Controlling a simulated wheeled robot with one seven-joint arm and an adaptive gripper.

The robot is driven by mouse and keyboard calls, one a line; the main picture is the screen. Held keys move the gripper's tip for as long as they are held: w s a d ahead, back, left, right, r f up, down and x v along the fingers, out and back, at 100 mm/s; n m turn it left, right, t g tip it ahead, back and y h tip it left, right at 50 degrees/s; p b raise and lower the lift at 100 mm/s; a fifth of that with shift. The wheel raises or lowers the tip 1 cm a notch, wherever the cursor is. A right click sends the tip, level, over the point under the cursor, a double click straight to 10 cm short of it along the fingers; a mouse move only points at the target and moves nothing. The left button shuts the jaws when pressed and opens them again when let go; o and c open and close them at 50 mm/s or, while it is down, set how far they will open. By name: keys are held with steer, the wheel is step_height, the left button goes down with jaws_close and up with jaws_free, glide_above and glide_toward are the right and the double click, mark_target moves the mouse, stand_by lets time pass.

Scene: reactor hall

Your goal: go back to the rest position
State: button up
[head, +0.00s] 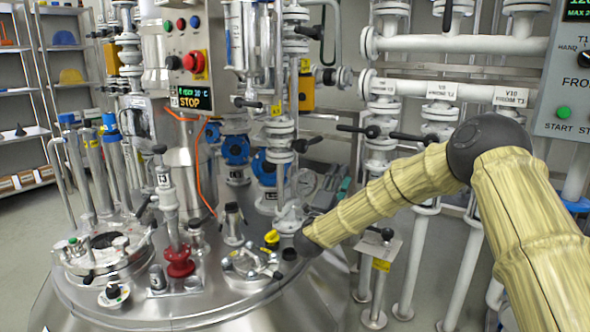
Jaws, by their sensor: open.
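My arm, in a cream padded sleeve with dark joints, comes in from the lower right in the head view. It bends at a dark elbow and reaches left to a dark joint near the right part of the vessel lid. I cannot make out my gripper or its fingers beyond that joint. The steel vessel lid (215,296) spreads below, crowded with fittings.
A red valve fitting (179,262), a round hatch (98,254) and a clamped port (250,263) stand on the lid. A control box with a red button (194,62) rises behind. White valved pipes (450,46) and a grey panel (567,90) are near my elbow. Shelves (75,90) stand left.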

steer(key=s+a+f+n+g+y, duration=0.15)
steer(key=s+f+n+y, duration=0.3)
steer(key=f, duration=0.75)
steer(key=s+f+n+g+y, duration=0.25)
steer(key=s+f+n, duration=0.25)
steer(key=f, duration=0.6)
steer(key=s+a+f+n+g+y, duration=0.15)
steer(key=s+f+n+y, duration=0.3)
steer(key=f, duration=0.75)
steer(key=s+d+f+n+g, duration=0.2)
steer(key=s+f+g, duration=0.1)
steer(key=s+f, duration=0.55)
steer(key=s+d+f+n+g+y, duration=0.1)
steer(key=s+d+f+n+g, duration=0.25)
steer(key=s, duration=0.85)
steer(key=s+d+f+n+g, duration=0.15)
steer(key=s+f+g, duration=0.25)
steer(key=s+f, duration=0.55)
steer(key=s+d+r+n+g+p, duration=0.1)
steer(key=s+d+g, duration=0.15)
steer(key=s, duration=0.75)
steer(key=s+d+n+g, duration=0.1)
steer(key=s+d+g, duration=0.15)
steer(key=s, duration=0.85)
step_height(320, 180, up, 38)
steer(key=p, duration=3.8)
steer(key=shift+w+d, duration=0.15)
steer(key=shift+h, duration=0.25)
